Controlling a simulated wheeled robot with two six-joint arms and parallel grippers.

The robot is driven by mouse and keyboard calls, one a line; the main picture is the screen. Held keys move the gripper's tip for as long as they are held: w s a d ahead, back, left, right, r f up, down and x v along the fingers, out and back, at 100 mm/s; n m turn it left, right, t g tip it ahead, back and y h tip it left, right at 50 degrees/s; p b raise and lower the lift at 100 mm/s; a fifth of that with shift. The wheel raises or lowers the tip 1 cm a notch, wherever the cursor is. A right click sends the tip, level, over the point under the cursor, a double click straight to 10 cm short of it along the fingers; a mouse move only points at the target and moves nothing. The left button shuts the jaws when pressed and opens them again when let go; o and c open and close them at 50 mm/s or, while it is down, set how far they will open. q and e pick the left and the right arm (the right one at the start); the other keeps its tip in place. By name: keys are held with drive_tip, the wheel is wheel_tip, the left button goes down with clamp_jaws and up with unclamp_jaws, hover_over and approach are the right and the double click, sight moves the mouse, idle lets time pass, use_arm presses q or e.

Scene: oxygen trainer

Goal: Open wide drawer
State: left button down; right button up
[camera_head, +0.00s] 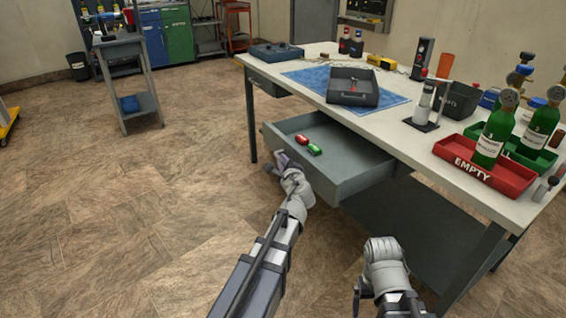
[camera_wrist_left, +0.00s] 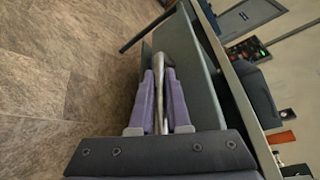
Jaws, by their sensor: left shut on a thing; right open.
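The wide drawer (camera_head: 350,175) under the workbench is pulled out, and its inside shows. A red item and a green item (camera_head: 315,150) lie in it. My left gripper (camera_head: 279,165) is at the drawer's front face. In the left wrist view its two purple fingers (camera_wrist_left: 160,95) are shut on the drawer's metal bar handle (camera_wrist_left: 160,62). My right gripper (camera_head: 368,290) hangs low in front of the bench, apart from the drawer; its fingers are partly hidden.
The workbench top (camera_head: 405,127) carries a blue mat, a dark tray (camera_head: 353,99), a red EMPTY tray (camera_head: 486,178) and green bottles. A smaller drawer (camera_head: 266,87) is at the bench's far end. A side cart (camera_head: 122,50) stands at the back left. The floor left of the drawer is clear.

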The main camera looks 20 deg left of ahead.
use_arm(q)
drive_tip(key=c, duration=0.9)
unclamp_jaws()
drive_tip(key=p+v, duration=0.1)
drive_tip(key=v, duration=0.7)
drive_tip(key=shift+w+p, duration=0.1)
drive_tip(key=shift+p, duration=0.25)
drive_tip(key=shift+f, duration=0.1)
